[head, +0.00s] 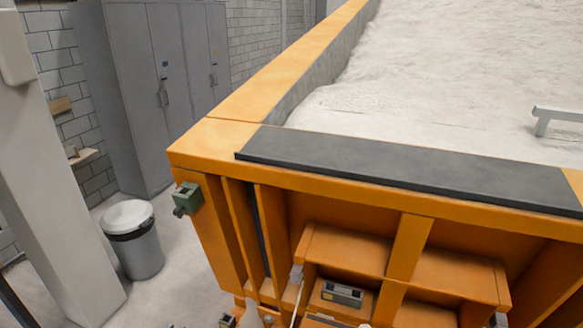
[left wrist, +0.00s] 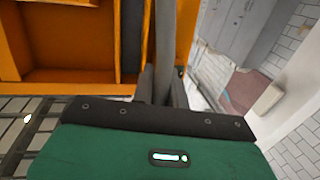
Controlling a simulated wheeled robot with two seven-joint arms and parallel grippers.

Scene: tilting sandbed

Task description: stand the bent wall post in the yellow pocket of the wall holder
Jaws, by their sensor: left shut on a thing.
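In the left wrist view my left gripper (left wrist: 163,84) is shut on a dark grey bar, which I take to be the bent wall post (left wrist: 165,45). The bar rises from between the dark fingers and runs out of the top of the picture. Its bend and far end are not visible. Neither the wall holder nor its yellow pocket can be made out in either view. I cannot make out either gripper clearly in the head view.
The orange sandbed frame (head: 225,105) with a dark edge strip (head: 400,172) fills much of the head view. A green fitting (head: 187,198) sits on its corner. A grey bin (head: 133,240) and lockers (head: 150,90) stand left. Floor between bin and frame is clear.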

